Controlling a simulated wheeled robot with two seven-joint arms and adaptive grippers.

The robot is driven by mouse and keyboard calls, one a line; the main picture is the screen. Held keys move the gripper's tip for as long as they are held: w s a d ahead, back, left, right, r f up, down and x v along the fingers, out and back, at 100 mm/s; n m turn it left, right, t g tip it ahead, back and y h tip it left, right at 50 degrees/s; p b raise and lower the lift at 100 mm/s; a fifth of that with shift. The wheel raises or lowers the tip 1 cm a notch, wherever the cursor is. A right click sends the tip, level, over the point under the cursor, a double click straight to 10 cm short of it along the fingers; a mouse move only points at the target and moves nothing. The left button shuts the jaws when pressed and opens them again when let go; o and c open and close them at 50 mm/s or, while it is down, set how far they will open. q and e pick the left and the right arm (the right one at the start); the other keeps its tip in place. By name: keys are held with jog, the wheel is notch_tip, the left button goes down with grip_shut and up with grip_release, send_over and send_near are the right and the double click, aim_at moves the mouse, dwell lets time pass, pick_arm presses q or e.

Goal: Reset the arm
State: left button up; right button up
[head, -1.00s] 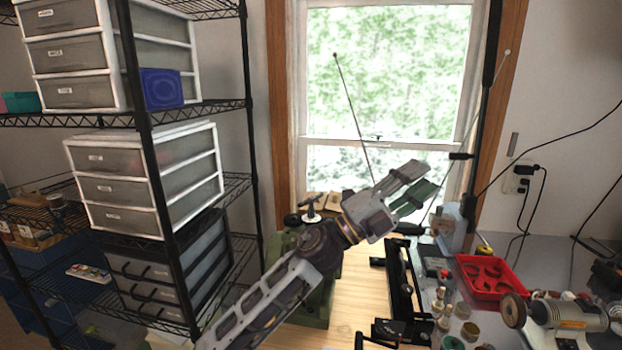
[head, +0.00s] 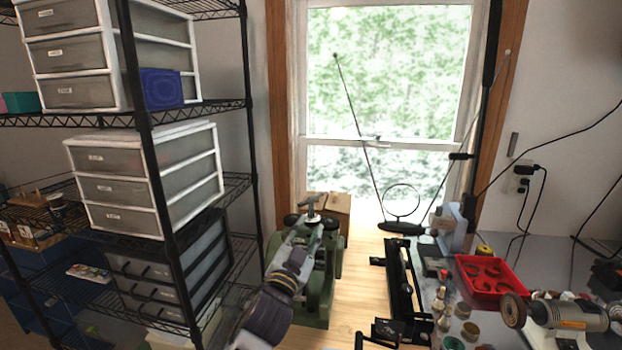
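My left arm comes in from the bottom, left of centre, in the head view. Its grey gripper (head: 306,237) points up and away, in front of the green machine (head: 325,290) on the wooden bench. Its two fingers look apart, with nothing seen between them. The gripper overlaps the machine in the picture; I cannot tell how close they are. My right gripper is out of view.
A black wire shelf (head: 140,90) with drawer units stands at the left. A black rail frame (head: 405,290), a red tray (head: 490,277) and a bench grinder (head: 560,313) occupy the right side. Bare wood (head: 358,270) shows between machine and rail.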

pick_arm(q)
jog(key=s+a+f+n+g+y, duration=0.4)
jog(key=a+f, duration=0.3)
jog(key=f, duration=0.4)
jog(key=s+a+f+n+g+y, duration=0.25)
jog(key=s+a+f, duration=0.3)
jog(key=f, duration=0.55)
jog(key=s+a+f+g, duration=0.4)
jog(key=s+f+g, duration=0.15)
jog(key=s, duration=0.55)
jog(key=s+a+f+g, duration=0.4)
jog(key=s+a+f, duration=0.15)
jog(key=s, duration=0.45)
jog(key=s+f+g, duration=0.1)
jog(key=s+f, duration=0.2)
jog(key=f, duration=3.1)
jog(key=s+a+f+g, duration=0.1)
jog(key=s+a+f, duration=0.2)
jog(key=s+f, duration=1.6)
jog(key=s, duration=0.3)
jog(key=shift+s+f, duration=0.2)
jog(key=shift+f, duration=0.1)
